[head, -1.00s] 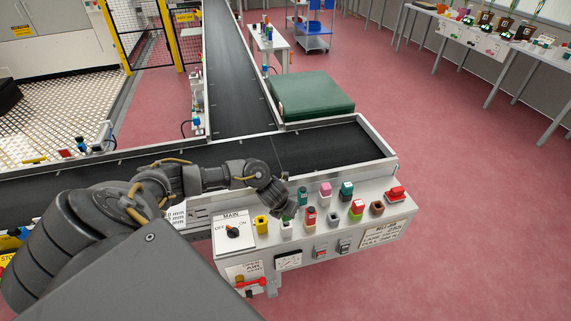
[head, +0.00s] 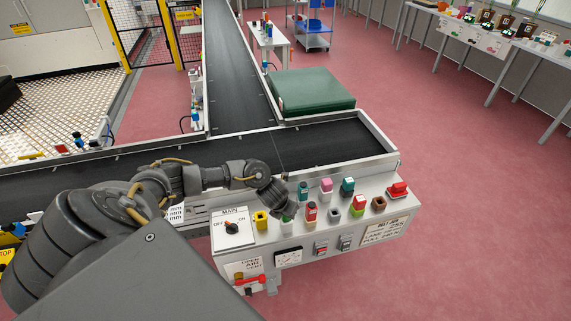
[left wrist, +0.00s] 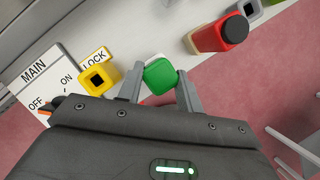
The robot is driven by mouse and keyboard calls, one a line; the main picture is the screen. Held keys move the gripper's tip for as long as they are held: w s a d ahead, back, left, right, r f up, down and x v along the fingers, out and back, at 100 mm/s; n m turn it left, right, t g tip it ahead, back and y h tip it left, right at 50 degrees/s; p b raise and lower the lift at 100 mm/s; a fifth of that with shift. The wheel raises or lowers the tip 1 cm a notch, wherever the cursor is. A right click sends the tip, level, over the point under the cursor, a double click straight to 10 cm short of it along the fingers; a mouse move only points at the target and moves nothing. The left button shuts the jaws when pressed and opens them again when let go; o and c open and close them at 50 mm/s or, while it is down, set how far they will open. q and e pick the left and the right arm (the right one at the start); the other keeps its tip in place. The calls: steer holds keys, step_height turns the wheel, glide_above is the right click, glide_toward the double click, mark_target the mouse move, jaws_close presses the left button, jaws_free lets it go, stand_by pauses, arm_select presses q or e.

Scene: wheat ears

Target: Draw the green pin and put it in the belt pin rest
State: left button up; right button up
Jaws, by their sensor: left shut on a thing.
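The green pin (left wrist: 160,76) stands between the two fingers of my left gripper (left wrist: 160,88) in the left wrist view, and the fingers are shut on it. In the head view my left gripper (head: 281,208) is low over the control panel, hiding much of the green pin (head: 287,220). I cannot tell whether the pin still sits in its socket. Empty holders show on the panel: a yellow one (head: 261,219) by a LOCK label, a grey one (head: 334,214) and a brown one (head: 379,204). I cannot read which is the belt pin rest. My right gripper is not in view.
A red pin (head: 311,208) stands close right of my left gripper. Pink (head: 326,185), teal (head: 347,185) and red-and-green (head: 357,203) pieces stand farther right. A MAIN switch (head: 232,227) is at the panel's left. The conveyor belt (head: 310,148) runs behind, bare near the panel.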

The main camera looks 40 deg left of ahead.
arm_select(q)
steer(key=shift+f+b, duration=0.35)
steer(key=shift+f, duration=0.1)
steer(key=o, duration=1.1)
steer(key=p+v, duration=0.2)
steer(key=v, duration=0.9)
